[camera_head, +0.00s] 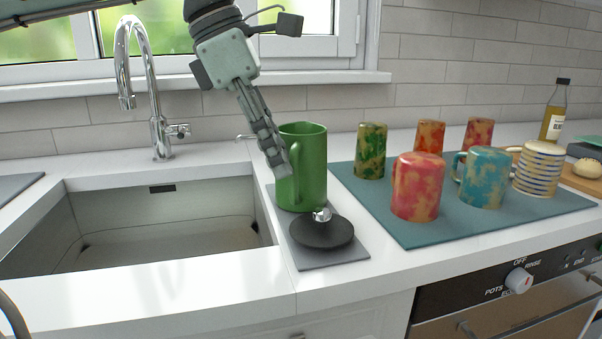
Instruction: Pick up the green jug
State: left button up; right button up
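The green jug (312,167) stands upright on a grey mat (350,250) on the counter, right of the sink. Its handle faces left. My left gripper (279,165) reaches down from above at the jug's left side, over the handle area. Its fingers look close together, seen edge-on, and partly cover the handle. I cannot tell whether they touch it or how far apart they are. At the lower left edge a dark curved part shows, which I cannot identify. My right gripper does not show.
A black lid (321,234) with a shiny knob lies in front of the jug. Several colourful cups stand on a teal mat (440,234) to the right. The sink (150,235) with a chrome tap (157,100) is at left. A bottle (554,112) stands at far right.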

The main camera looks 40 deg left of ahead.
aim_at(294, 189)
pick_arm(q)
jog(key=x, duration=0.6)
jog(key=shift+f, duration=0.1)
jog(key=shift+c, duration=0.5)
grip_shut()
